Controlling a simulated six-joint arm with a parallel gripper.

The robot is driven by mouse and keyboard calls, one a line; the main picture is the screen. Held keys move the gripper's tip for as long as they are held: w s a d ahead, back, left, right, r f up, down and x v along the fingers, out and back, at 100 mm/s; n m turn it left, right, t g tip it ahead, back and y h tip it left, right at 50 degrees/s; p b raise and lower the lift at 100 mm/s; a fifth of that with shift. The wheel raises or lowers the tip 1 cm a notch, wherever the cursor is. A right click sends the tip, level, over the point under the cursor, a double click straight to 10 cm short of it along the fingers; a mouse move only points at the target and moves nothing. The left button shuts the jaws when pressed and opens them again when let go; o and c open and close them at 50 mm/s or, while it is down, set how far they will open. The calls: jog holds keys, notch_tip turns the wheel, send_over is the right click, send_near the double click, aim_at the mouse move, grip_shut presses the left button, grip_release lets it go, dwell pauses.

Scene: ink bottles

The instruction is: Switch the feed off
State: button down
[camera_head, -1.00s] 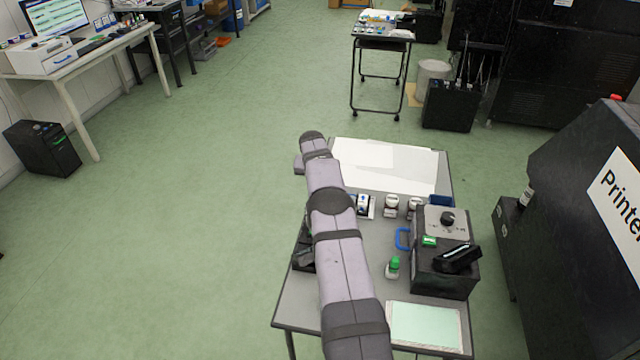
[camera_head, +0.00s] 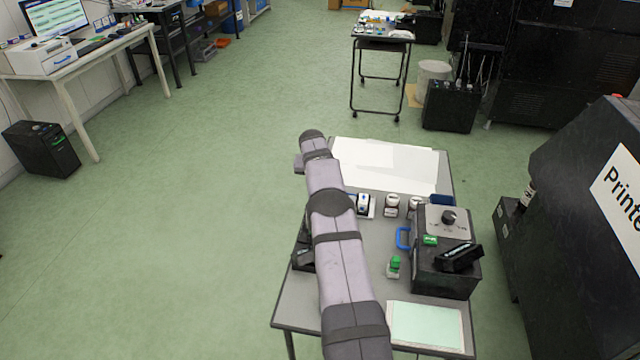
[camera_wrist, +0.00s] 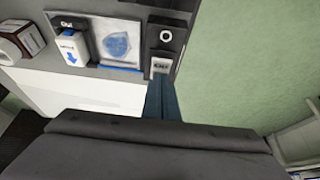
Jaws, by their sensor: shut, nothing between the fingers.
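In the wrist view a black switch housing (camera_wrist: 166,38) with a white ring mark and a small label (camera_wrist: 160,66) lies at the top, by the table's edge. I cannot read the label for certain. My gripper (camera_wrist: 164,84) shows as two blue-grey fingers, closed together and empty, with the tips just below the label. I cannot tell whether they touch the housing. In the head view my own arm hides the fingertips.
The wrist view shows a white bottle with a blue arrow (camera_wrist: 72,46) and a tray with a blue patch (camera_wrist: 118,46). In the head view, a black box with a knob (camera_head: 448,217), a green-topped stamp (camera_head: 395,266) and a pale green pad (camera_head: 425,325) sit on the table's right side.

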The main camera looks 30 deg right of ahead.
jog(key=shift+s+a+f, duration=0.4)
jog(key=shift+s+a, duration=0.1)
jog(key=shift+a, duration=0.05)
jog(key=shift+s+a+r, duration=0.1)
jog(key=shift+s+a, duration=0.1)
jog(key=p+v, duration=0.2)
jog(key=v, duration=0.1)
jog(key=p+v, duration=0.1)
jog(key=shift+w+d+r, duration=0.25)
jog(key=shift+d+r, duration=0.05)
jog(key=shift+r, duration=0.2)
jog(key=shift+s+a+r, duration=0.15)
jog(key=shift+a+r, duration=0.05)
jog(key=shift+r, duration=0.05)
jog(key=b+v, duration=0.3)
jog(key=v, duration=0.6)
